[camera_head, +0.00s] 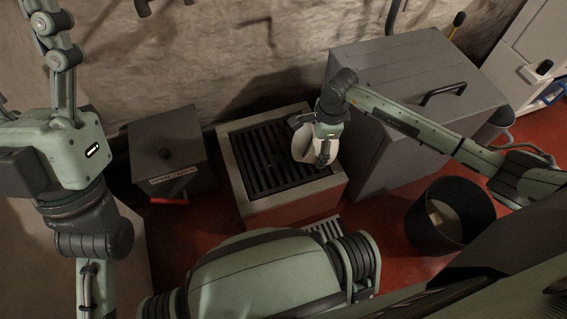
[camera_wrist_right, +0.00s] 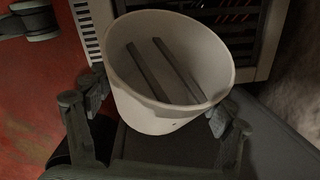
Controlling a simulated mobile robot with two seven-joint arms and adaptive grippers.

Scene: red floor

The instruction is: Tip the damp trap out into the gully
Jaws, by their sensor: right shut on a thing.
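The damp trap is a white tub (camera_head: 302,147), held over the right part of the gully. In the right wrist view the tub (camera_wrist_right: 150,110) shows its open mouth, with two dark bars inside; I cannot make out any water. My right gripper (camera_head: 325,155) is shut on the tub, a finger on each side in the wrist view (camera_wrist_right: 155,105). The gully (camera_head: 233,165) is a pale block with a dark slatted grate (camera_head: 265,170) on top. My left gripper (camera_head: 55,50) is raised at the far left, away from the tub; its fingertips are unclear.
A grey lidded box (camera_head: 168,150) stands left of the gully. A large grey chest (camera_head: 400,70) with a black handle stands close on the right. A black bin (camera_head: 440,235) with something pale inside stands front right. A rough wall (camera_head: 200,60) is behind.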

